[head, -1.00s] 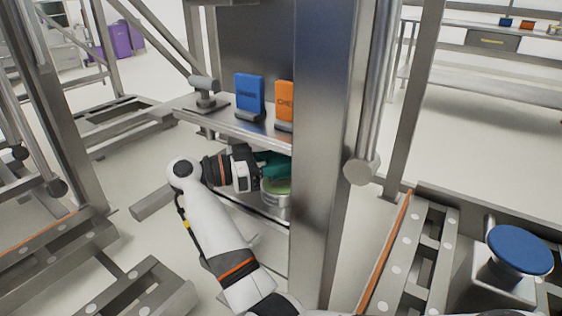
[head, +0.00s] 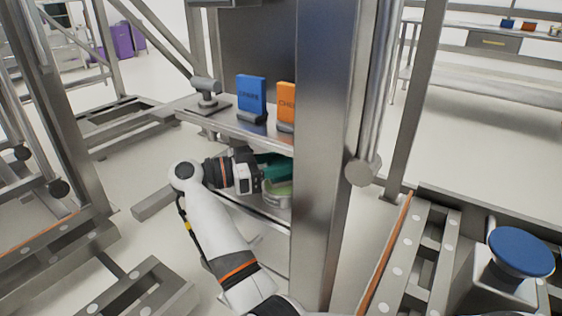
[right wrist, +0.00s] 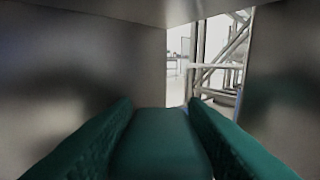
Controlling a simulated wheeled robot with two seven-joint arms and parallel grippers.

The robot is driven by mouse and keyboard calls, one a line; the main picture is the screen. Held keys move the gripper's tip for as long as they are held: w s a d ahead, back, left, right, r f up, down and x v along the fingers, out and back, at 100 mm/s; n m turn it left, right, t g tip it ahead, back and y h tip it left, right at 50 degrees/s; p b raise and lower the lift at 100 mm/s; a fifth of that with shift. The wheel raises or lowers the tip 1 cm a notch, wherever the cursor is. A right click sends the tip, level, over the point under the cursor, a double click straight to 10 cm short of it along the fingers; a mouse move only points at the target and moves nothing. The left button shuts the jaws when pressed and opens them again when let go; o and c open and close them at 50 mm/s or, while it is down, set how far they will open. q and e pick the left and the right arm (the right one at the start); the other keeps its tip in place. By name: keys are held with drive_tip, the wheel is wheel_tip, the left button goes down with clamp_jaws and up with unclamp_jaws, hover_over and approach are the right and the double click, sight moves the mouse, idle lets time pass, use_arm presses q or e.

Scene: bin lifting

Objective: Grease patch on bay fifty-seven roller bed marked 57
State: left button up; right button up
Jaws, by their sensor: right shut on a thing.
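My right gripper (head: 258,172) reaches in under the shelf, left of the metal column. It is shut on a dark teal thing (right wrist: 158,142), which fills the space between its teal fingers in the right wrist view. Just below the gripper, a round pale metal tin with light green contents (head: 279,190) stands on the lower shelf, partly hidden by the column. I cannot tell whether the held thing touches the tin. No marking 57 can be read in these views. My left gripper is not in view.
The upper shelf (head: 225,122) holds a blue box (head: 251,97), an orange box (head: 286,101) and a grey stand (head: 206,92). The thick metal column (head: 325,150) stands close on the right. Slatted metal frames (head: 410,250) and a blue round top (head: 520,251) lie right.

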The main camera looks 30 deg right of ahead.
drive_tip(key=shift+f, duration=0.35)
idle(0.6)
